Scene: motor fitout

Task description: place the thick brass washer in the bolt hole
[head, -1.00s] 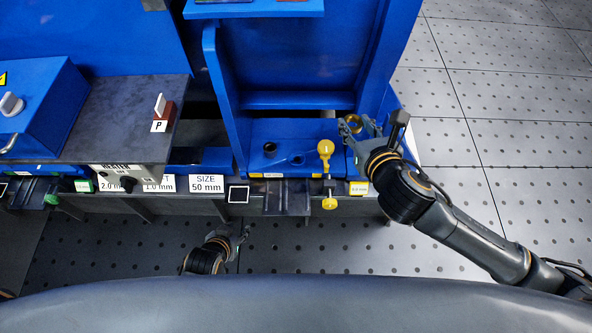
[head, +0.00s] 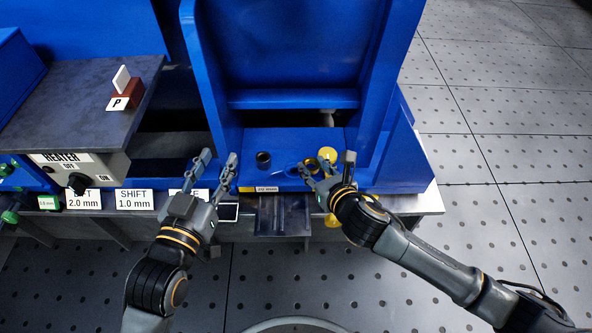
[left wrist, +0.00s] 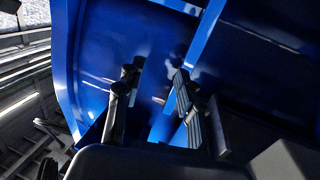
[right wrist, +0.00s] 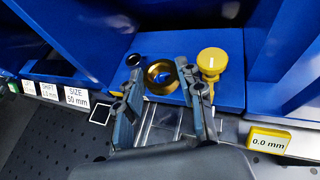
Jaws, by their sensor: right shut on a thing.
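My right gripper (head: 318,170) is over the front blue block, to the left of the yellow knob. It is shut on the brass washer (right wrist: 162,76), a gold ring between its fingertips in the right wrist view. In the head view the washer is mostly hidden by the fingers. A dark round hole (head: 263,159) is open in the block to the left. The area under the washer is hidden, and I cannot tell whether the washer touches the block. My left gripper (head: 218,164) is open and empty, left of the block; it also shows in the left wrist view (left wrist: 155,90).
A yellow knob (right wrist: 212,62) stands on the block close to the right of the washer. Tall blue walls (head: 395,70) flank the block. A heater box (head: 80,168) and signs (head: 134,200) are at the left. A 0.0 mm tag (right wrist: 268,140) is on the front edge.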

